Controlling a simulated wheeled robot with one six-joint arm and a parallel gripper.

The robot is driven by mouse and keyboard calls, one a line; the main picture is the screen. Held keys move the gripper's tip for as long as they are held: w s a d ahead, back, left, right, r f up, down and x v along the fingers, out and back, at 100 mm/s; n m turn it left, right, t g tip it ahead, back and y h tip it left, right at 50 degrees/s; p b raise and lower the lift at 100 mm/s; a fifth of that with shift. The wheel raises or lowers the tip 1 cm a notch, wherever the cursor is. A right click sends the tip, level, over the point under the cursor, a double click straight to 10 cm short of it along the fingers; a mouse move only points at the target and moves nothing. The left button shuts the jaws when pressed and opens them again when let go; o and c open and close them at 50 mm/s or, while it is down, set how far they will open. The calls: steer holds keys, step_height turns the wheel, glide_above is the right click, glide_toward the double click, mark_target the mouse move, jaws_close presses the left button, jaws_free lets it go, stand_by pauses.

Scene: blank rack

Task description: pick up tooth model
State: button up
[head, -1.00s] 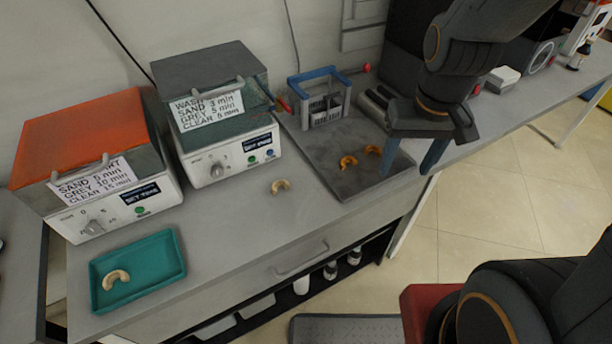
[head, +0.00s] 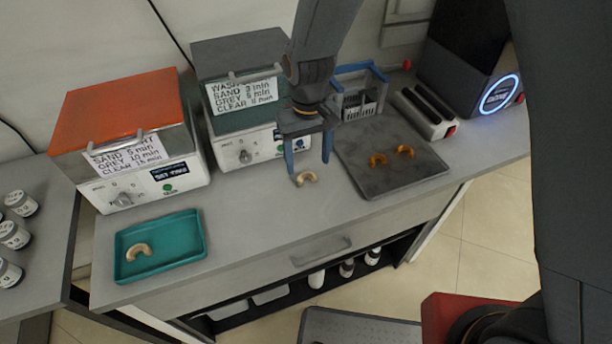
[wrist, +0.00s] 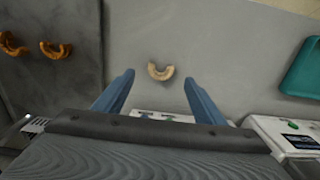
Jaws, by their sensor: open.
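A beige, arch-shaped tooth model (head: 306,178) lies on the bare grey bench between the teal tray and the dark mat. It also shows in the wrist view (wrist: 160,72), ahead of and between my fingertips. My gripper (head: 309,165) is open with two blue fingers, pointing down above this model; nothing is between the fingers. In the wrist view my gripper (wrist: 158,82) has its fingers apart on either side. A second beige tooth model (head: 138,251) lies in the teal tray (head: 190,254). Two orange arches (head: 378,159) (head: 404,151) lie on the dark mat (head: 385,185).
An orange-lidded box (head: 125,110) and a grey-lidded box (head: 235,60) stand along the wall behind. A blue-framed basket (head: 360,75) stands behind the mat. Jars (head: 15,235) stand at the far left. The bench around the model is clear.

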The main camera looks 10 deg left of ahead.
mark_target(306, 178)
steer(key=shift+w+a+f+p, duration=0.15)
steer(key=shift+f+p, duration=0.35)
steer(key=shift+f, duration=0.85)
steer(key=shift+w+a+f+p, duration=0.1)
steer(key=shift+f+p, duration=0.4)
steer(key=shift+f, duration=0.8)
steer(key=c, duration=1.1)
